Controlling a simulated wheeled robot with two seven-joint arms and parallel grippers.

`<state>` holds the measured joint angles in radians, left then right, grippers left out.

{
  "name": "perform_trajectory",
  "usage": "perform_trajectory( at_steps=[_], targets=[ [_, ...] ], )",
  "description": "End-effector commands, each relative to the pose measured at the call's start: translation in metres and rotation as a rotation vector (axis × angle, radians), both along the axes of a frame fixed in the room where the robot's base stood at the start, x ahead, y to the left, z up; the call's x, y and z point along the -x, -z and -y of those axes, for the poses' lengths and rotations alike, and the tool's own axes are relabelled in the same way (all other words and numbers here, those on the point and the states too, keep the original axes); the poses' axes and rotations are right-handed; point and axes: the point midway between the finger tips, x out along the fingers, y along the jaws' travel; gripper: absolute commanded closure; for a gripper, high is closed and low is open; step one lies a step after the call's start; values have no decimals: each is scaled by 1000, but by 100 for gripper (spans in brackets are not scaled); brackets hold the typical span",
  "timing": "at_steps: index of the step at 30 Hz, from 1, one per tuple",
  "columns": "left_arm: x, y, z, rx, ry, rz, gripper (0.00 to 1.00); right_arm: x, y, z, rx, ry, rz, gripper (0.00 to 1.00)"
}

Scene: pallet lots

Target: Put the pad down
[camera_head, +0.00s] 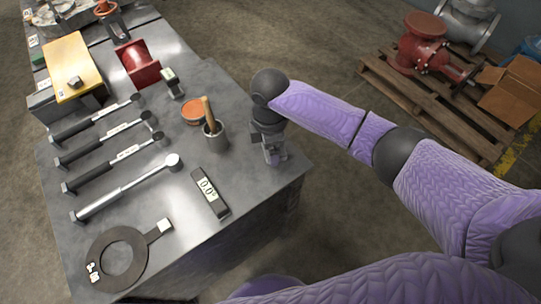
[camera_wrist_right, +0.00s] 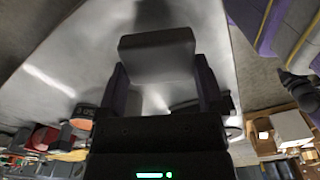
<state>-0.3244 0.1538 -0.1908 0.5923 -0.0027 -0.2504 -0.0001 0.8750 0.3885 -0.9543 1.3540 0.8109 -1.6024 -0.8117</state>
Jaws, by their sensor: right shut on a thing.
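The pad, a plain grey block (camera_wrist_right: 158,54), is between the two dark purple fingers of my right gripper (camera_wrist_right: 160,82) in the right wrist view. The gripper is shut on it. In the head view my right gripper (camera_head: 274,152) points down over the right edge of the metal bench (camera_head: 180,222), right of the grey cup. The pad is hard to make out there, mostly hidden by the gripper. I cannot tell whether it touches the bench top. My left gripper is not in view.
Near the gripper are a grey cup (camera_head: 215,141) with a wooden handle, an orange tin (camera_head: 193,112) and a black gauge reading 0.0 (camera_head: 210,193). Several wrenches (camera_head: 115,195) and a ring (camera_head: 118,262) lie left. Bench top right of the gauge is clear.

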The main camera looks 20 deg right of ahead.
Motion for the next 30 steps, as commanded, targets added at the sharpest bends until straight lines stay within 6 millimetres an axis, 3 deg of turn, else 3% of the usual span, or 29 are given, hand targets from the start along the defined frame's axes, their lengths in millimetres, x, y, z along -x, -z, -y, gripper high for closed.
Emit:
perform_trajectory(
  at_steps=[1,4,14,15,16,24,26,30],
  targets=[
    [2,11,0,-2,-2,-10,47,1,18,0,0,0,-5,60],
    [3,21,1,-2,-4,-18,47,1,36,0,0,0,-4,60],
    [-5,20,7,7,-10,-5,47,0,35,0,0,0,0,60],
    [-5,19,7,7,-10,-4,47,0,34,0,0,0,0,5],
    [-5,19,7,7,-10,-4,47,0,34,0,0,0,1,0],
    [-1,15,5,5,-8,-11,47,0,28,0,-1,1,2,0],
    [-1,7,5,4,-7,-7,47,0,15,0,-1,1,4,0],
    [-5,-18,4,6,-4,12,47,-1,-30,0,-2,1,9,0]
  ],
)
